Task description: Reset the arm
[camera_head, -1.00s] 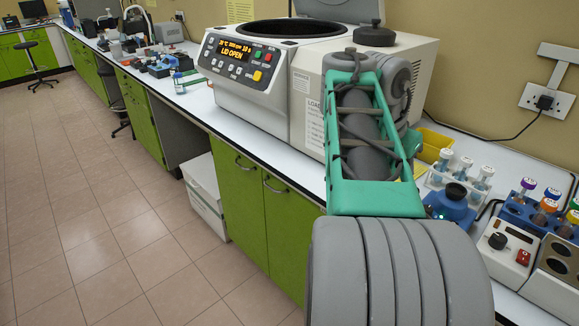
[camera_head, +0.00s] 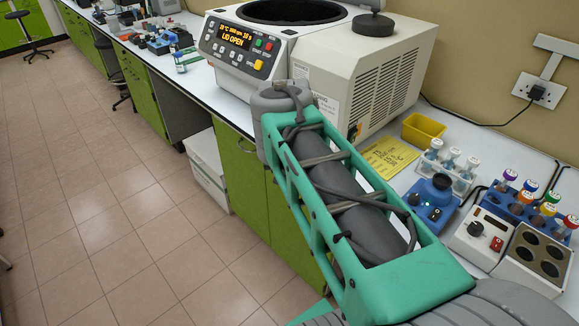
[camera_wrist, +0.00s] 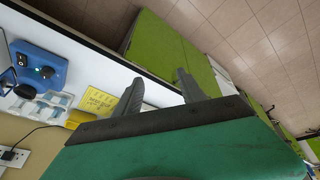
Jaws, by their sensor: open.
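My gripper (camera_wrist: 159,76) shows in the wrist view with its two dark fingers spread apart. It is open and nothing is between the fingers. It appears over the edge of the white bench, with green cabinet fronts behind the fingers. In the head view my green and grey arm reaches from the lower right up towards the front of the centrifuge (camera_head: 290,45). I cannot make out the gripper there. The centrifuge's lid is open and its display reads LID OPEN.
A blue device (camera_head: 430,198), a rack of clear vials (camera_head: 450,172), a tube rack with coloured caps (camera_head: 525,205) and a white heating block (camera_head: 505,245) stand at the right. A yellow tray (camera_head: 423,130) and a yellow sheet (camera_head: 385,157) lie beside the centrifuge.

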